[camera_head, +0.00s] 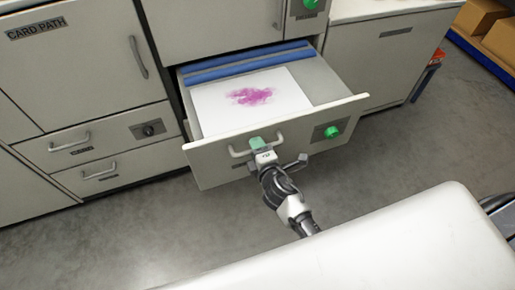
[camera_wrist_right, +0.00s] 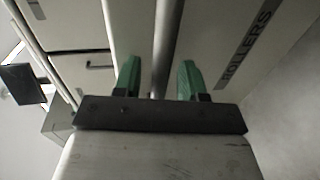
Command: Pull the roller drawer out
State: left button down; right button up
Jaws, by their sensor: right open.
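The roller drawer (camera_head: 345,117) stands pulled out of the cabinet in the head view. Blue rollers (camera_head: 240,66) lie at its back, and a white sheet with a magenta stain (camera_head: 215,105) lies in front of them. My right gripper (camera_head: 258,143) is at the drawer's front handle (camera_head: 239,154). In the right wrist view, the handle bar (camera_wrist_right: 166,45) runs between the open green fingers of the right gripper (camera_wrist_right: 158,78), with gaps on both sides. The ROLLERS label (camera_wrist_right: 248,48) is on the front beside it. My left gripper is not in view.
A green knob (camera_head: 331,132) is on the drawer front, right of the handle. Closed drawers (camera_head: 70,152) and a CARD PATH door (camera_head: 75,75) are at left. Grey floor (camera_head: 400,150) is clear to the right. Cardboard boxes (camera_head: 482,15) stand at the far right.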

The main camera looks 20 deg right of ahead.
jog(key=shift+s, duration=0.15)
jog(key=v, duration=1)
jog(key=shift+s, duration=0.25)
jog(key=s+d+f+m+g+p, duration=0.1)
jog(key=s+f+m+g+p, duration=0.25)
jog(key=f, duration=0.65)
jog(key=s+f+m+g+p, duration=0.1)
jog(key=s+f+m+g, duration=0.25)
jog(key=s+f, duration=0.45)
jog(key=s+d+f+m+g+p, duration=0.2)
jog(key=s+f, duration=0.4)
jog(key=s, duration=0.4)
jog(key=s+d+f+m+g+p, duration=0.2)
jog(key=s+d+f+m+g, duration=0.3)
jog(key=s, duration=0.5)
jog(key=shift+s+f+m+g+h, duration=0.15)
jog(key=shift+f+m+g+h, duration=0.15)
jog(key=shift+f+m, duration=0.65)
